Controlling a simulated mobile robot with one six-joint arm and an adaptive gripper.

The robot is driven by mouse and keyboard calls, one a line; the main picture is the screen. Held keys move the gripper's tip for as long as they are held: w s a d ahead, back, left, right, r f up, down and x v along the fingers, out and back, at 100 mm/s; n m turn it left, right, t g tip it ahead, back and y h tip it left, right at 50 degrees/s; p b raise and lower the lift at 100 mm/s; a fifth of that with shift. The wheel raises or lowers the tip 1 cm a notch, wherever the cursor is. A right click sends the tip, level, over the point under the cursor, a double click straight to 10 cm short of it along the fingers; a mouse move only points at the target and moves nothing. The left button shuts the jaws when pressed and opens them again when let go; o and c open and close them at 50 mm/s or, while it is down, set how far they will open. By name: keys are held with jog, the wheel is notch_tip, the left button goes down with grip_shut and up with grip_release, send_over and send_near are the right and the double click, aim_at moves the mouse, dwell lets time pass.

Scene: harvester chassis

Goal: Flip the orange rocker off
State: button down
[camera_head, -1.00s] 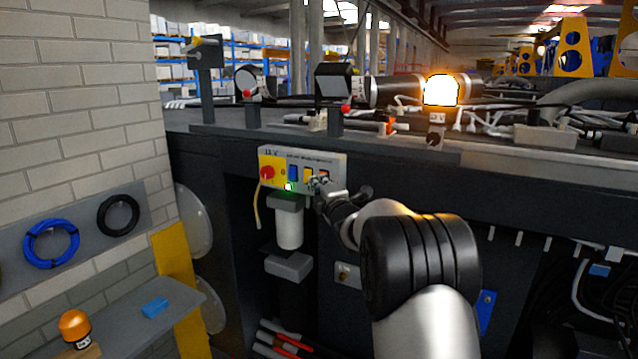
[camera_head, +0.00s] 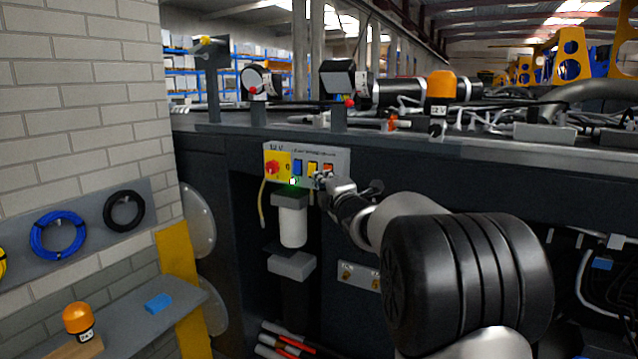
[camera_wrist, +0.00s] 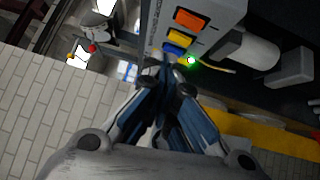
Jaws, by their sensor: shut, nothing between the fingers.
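The orange rocker (camera_head: 328,168) is at the right end of the switch row on the light 12 V panel (camera_head: 284,150). In the wrist view the orange rocker (camera_wrist: 192,20) shows clear of the fingers. My gripper (camera_head: 319,181) is shut and empty, just below the rocker in the head view. In the wrist view its fingertips (camera_wrist: 172,82) are together near the panel's blue end. I cannot tell whether they touch the panel. The amber beacon (camera_head: 440,86) on the chassis top is unlit.
Yellow (camera_head: 312,168) and blue (camera_head: 297,167) rockers sit left of the orange one, then a red knob (camera_head: 272,167). A green lamp (camera_head: 293,181) glows at the panel's lower edge. A white cylinder (camera_head: 292,226) hangs below. A brick wall (camera_head: 80,90) stands at left.

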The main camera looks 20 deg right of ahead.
jog(key=s, duration=0.4)
jog(key=shift+s+a+r, duration=0.1)
jog(key=shift+a, duration=0.05)
jog(key=shift+b, duration=0.3)
jog(key=s+a+f+m+g+b, duration=0.4)
jog(key=s+a+f+m, duration=0.2)
jog(key=s+f, duration=0.5)
jog(key=s+a+f+m+g+y+b, duration=0.1)
jog(key=s+a+f+m+g+b, duration=0.3)
jog(key=s, duration=1.4)
jog(key=s+a+f+m+g+y+b, duration=0.1)
jog(key=s+a+f+m+g+b, duration=0.2)
jog(key=s+a+f+m+g, duration=0.3)
jog(key=s+a+f+m, duration=0.1)
jog(key=s+a+f, duration=0.3)
jog(key=s+f, duration=0.4)
notch_tip(320, 180, down, 4)
jog(key=shift+s+a+r+m+b, duration=0.1)
jog(key=shift+s+a+m+b, duration=0.05)
jog(key=shift+s+m+b, duration=0.2)
jog(key=c, duration=2.3)
grip_release()
